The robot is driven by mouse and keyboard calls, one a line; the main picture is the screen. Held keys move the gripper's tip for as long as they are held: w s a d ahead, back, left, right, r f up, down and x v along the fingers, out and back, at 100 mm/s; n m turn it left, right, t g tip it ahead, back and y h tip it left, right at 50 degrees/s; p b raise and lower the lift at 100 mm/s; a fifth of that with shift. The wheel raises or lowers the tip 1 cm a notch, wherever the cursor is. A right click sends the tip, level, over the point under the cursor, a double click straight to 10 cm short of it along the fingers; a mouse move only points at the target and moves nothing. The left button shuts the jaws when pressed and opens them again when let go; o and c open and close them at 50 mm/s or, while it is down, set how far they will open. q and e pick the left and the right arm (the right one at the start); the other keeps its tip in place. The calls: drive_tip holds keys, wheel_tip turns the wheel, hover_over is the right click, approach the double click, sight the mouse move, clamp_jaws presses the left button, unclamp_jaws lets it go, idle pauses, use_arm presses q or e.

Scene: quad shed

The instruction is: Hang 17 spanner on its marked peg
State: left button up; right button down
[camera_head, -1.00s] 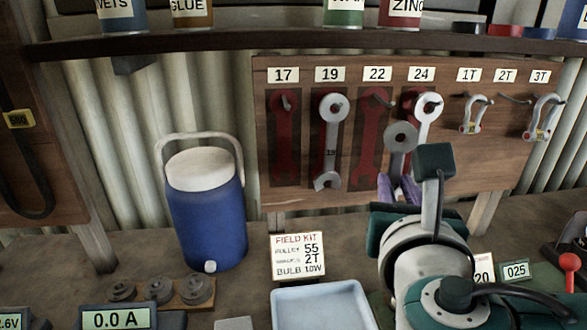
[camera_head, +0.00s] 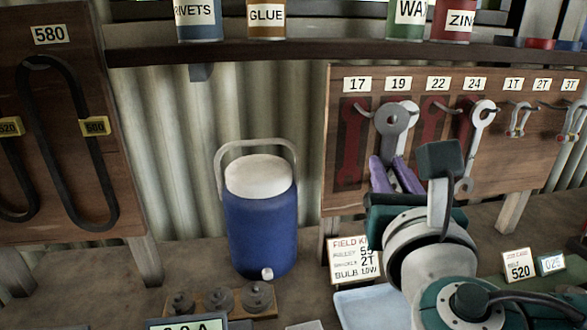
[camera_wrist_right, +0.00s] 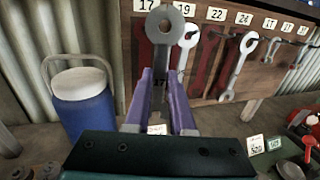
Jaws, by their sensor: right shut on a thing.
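My right gripper (camera_head: 396,176) with purple fingers is shut on a grey spanner (camera_head: 393,121), held upright with its ring end up. In the right wrist view the spanner (camera_wrist_right: 165,28) stands between the fingers (camera_wrist_right: 160,92), and a 17 shows on its shank. The 17 peg (camera_head: 357,105) with its red spanner outline (camera_head: 350,150) is bare, to the left of the held spanner. In the head view the held spanner overlaps the 19 place and hides most of the spanner there (camera_head: 411,108). My left gripper is not in view.
The pegboard (camera_head: 334,190) also has an empty 22 outline (camera_head: 433,130), a spanner on 24 (camera_head: 481,118) and shackles (camera_head: 519,122) at the right. A blue cooler (camera_head: 260,230) stands left of the board.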

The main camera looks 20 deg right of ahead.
drive_tip(key=w+b, duration=0.1)
drive_tip(key=w, duration=0.1)
drive_tip(key=w+d+f+b, duration=0.1)
drive_tip(key=w+b, duration=0.1)
drive_tip(key=w, duration=0.1)
drive_tip(key=w+b, duration=0.2)
drive_tip(key=shift+w+d+f, duration=0.3)
drive_tip(key=shift+d, duration=0.05)
idle(0.4)
idle(0.5)
drive_tip(key=c, duration=0.7)
unclamp_jaws()
